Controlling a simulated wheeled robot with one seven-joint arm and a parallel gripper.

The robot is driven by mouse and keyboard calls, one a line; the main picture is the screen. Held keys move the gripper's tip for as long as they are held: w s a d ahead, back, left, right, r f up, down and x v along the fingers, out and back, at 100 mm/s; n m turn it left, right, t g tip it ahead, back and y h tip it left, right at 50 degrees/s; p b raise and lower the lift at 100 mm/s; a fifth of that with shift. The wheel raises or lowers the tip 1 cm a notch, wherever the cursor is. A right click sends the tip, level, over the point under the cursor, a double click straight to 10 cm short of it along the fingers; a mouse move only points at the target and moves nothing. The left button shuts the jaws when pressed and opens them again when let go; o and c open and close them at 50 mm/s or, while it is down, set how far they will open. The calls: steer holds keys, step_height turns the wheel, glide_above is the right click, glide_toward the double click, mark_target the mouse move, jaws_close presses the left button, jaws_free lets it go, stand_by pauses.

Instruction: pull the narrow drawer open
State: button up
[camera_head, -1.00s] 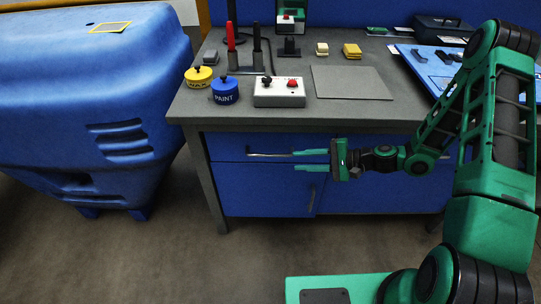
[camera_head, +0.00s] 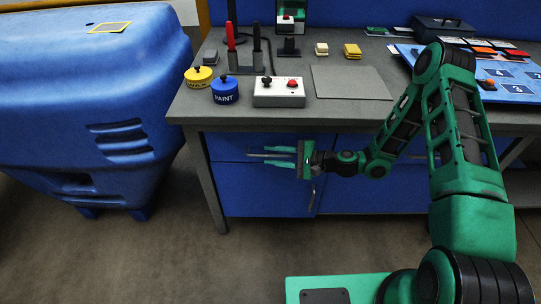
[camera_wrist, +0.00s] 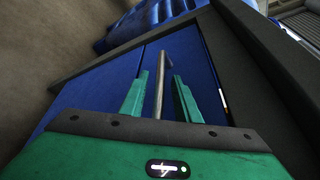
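The narrow drawer (camera_head: 228,143) is the upper left blue front under the workbench top, and it looks flush. Its horizontal bar handle (camera_head: 256,155) sticks out in front. My gripper (camera_head: 280,157) is open at the handle, its green fingers pointing left along the bar, one above and one below it. In the wrist view the grey bar handle (camera_wrist: 160,85) runs between the fingertips (camera_wrist: 157,85), with a gap visible on both sides. The drawer front (camera_wrist: 184,50) shows behind it. The handle's right part is hidden by my gripper.
The workbench top (camera_head: 300,115) overhangs above my gripper. A blue door (camera_head: 265,195) with an upright handle is below the drawer. A table leg (camera_head: 206,185) stands at left, beside a big blue container (camera_head: 90,100). Floor in front is clear.

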steer(key=shift+w+a+f, duration=0.1)
steer(key=shift+w+a, duration=0.05)
steer(key=shift+a, duration=0.35)
jaws_close()
